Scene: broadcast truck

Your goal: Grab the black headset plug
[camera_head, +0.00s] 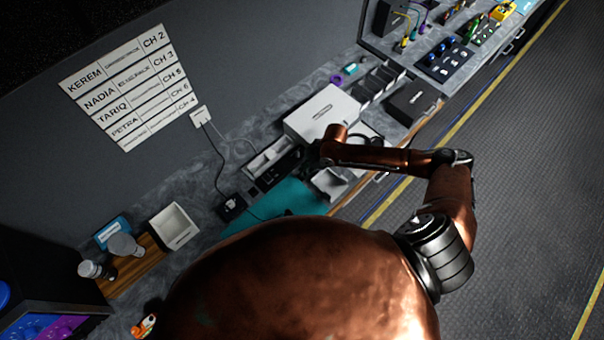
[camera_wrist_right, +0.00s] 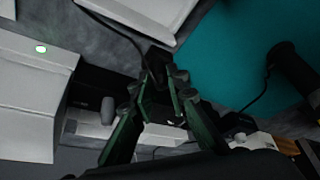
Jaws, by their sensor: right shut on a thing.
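My right gripper (camera_wrist_right: 164,84) is shut, its two dark fingers converging on a small black plug (camera_wrist_right: 158,57) in the right wrist view. A thin dark cable runs from near the plug toward the upper left. In the head view my right gripper (camera_head: 308,157) is small and dark, low over the counter beside the white box, and the plug cannot be made out there. My left gripper is not in view.
A teal mat (camera_head: 285,200) lies on the counter near the gripper. A white box (camera_head: 322,112) stands behind it, with a black case (camera_head: 412,98) to its right. A white bin (camera_head: 174,226) is at the left. A black cylindrical thing (camera_wrist_right: 292,68) stands by the mat.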

